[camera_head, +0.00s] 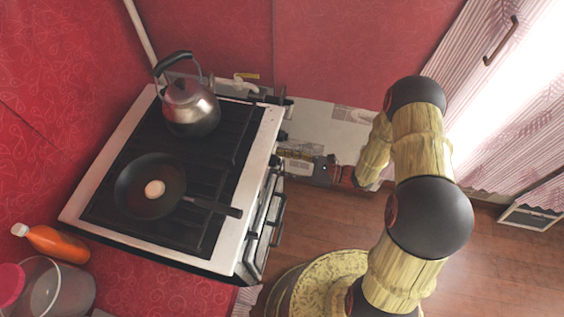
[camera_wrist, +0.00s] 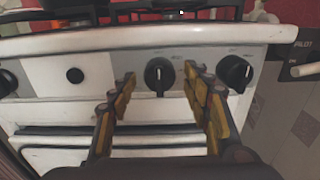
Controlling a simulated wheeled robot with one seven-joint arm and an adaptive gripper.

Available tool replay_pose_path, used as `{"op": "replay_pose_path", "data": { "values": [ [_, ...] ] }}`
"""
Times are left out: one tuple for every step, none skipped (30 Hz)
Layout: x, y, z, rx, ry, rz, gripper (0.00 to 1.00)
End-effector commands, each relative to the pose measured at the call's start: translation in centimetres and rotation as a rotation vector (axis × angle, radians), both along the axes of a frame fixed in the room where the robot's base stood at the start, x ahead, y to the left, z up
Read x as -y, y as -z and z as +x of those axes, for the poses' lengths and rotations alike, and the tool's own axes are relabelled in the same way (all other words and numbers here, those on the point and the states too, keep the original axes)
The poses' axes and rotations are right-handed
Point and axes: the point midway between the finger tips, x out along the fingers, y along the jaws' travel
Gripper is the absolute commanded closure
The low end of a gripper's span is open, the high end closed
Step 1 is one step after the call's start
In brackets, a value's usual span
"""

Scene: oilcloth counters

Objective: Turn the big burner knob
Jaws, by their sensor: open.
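The stove (camera_head: 104,180) has a white front panel with several black round knobs. Another knob (camera_wrist: 235,73) is just right of the fingers, and one (camera_wrist: 7,82) is at the far left edge. No label tells which is the big burner's. My gripper (camera_wrist: 160,80) is open, its yellow-padded fingers on either side of the middle knob; contact cannot be told.
A kettle (camera_head: 190,108) and a frying pan (camera_head: 135,190) holding a small round pale item (camera_head: 154,188) stand on the stove. The pan's handle points toward the front. An orange bottle (camera_head: 55,243) and a clear pot (camera_head: 62,290) are at lower left.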

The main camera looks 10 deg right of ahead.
Motion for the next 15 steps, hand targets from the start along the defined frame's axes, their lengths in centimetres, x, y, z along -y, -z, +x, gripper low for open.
{"op": "replay_pose_path", "data": {
  "values": [
    [0.01, -0.02, 0.00, 0.000, 0.000, 0.000, 0.51],
    [0.02, -0.02, -0.01, 0.000, 0.000, 0.000, 0.51],
    [0.02, -0.02, -0.01, 0.000, 0.000, 0.000, 0.51],
    [0.02, -0.02, -0.01, 0.000, 0.000, 0.000, 0.52],
    [0.03, -0.02, -0.01, 0.000, 0.000, 0.000, 0.53],
    [0.03, -0.02, -0.01, 0.000, 0.000, 0.000, 0.56],
    [0.03, -0.02, -0.01, 0.000, 0.000, 0.000, 0.57],
    [0.03, -0.02, -0.01, 0.000, 0.000, 0.000, 0.59],
    [0.03, -0.02, -0.01, 0.000, 0.000, 0.000, 0.61],
    [0.04, -0.01, -0.01, 0.000, 0.000, 0.000, 0.63],
    [0.03, -0.01, -0.02, 0.000, 0.000, 0.000, 0.65],
    [0.03, -0.01, -0.02, 0.000, 0.000, 0.000, 0.67],
    [0.03, -0.01, -0.02, 0.000, 0.000, 0.000, 0.69],
    [0.03, -0.01, -0.02, 0.000, 0.000, 0.000, 0.70],
    [0.03, -0.01, -0.02, 0.000, 0.000, 0.000, 0.73]
  ]
}}
